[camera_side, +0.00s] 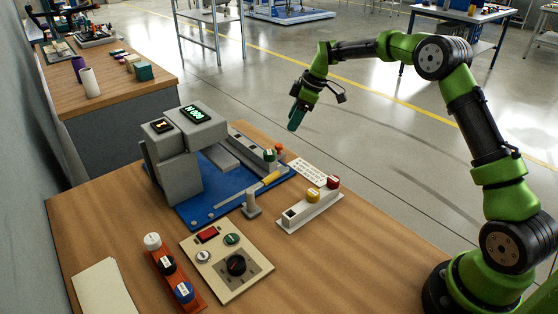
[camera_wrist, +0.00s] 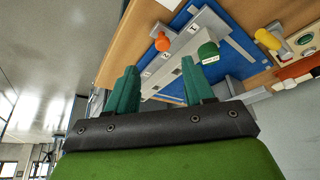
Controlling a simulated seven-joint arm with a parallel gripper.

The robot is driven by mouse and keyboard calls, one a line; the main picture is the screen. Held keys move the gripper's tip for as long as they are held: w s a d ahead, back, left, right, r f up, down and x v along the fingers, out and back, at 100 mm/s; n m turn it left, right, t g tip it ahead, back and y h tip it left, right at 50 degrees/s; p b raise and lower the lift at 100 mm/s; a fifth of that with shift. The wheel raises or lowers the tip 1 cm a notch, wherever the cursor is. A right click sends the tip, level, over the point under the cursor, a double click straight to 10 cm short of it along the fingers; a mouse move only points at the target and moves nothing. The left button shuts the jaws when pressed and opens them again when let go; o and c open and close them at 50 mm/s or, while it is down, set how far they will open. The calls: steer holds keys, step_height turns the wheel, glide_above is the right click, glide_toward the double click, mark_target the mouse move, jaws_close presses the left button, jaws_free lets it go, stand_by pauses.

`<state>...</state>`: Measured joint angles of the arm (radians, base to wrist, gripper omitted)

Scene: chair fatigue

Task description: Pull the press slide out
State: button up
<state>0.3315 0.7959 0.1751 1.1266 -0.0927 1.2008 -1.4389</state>
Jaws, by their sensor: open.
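The grey press (camera_side: 175,165) stands on a blue base plate (camera_side: 215,190) on the wooden table, with a lit display on top. The green knob (camera_wrist: 208,52) and orange knob (camera_wrist: 162,42) also show in the wrist view. My gripper (camera_side: 294,123) is open and empty, above and apart from the knobs. Its teal fingers (camera_wrist: 160,82) frame the rail area in the wrist view.
A box with yellow and red buttons (camera_side: 310,209), a control panel (camera_side: 228,262) and a red strip with coloured caps (camera_side: 175,280) stand nearer. The air around my gripper is clear.

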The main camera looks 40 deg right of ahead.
steer(key=v, duration=0.8)
steer(key=s+a+r+m+t, duration=0.1)
steer(key=s+a+m, duration=0.3)
steer(key=s, duration=0.6)
steer(key=s+a+r+m+t, duration=0.1)
steer(key=s+a+m, duration=0.3)
steer(key=s, duration=0.7)
steer(key=s+a+r+m+t+h, duration=0.1)
steer(key=s+a+r+m+t, duration=0.1)
steer(key=s, duration=0.9)
steer(key=shift+a+r+m, duration=0.5)
steer(key=shift+a+m, duration=0.9)
steer(key=shift+m, duration=0.1)
steer(key=shift+s, duration=0.1)
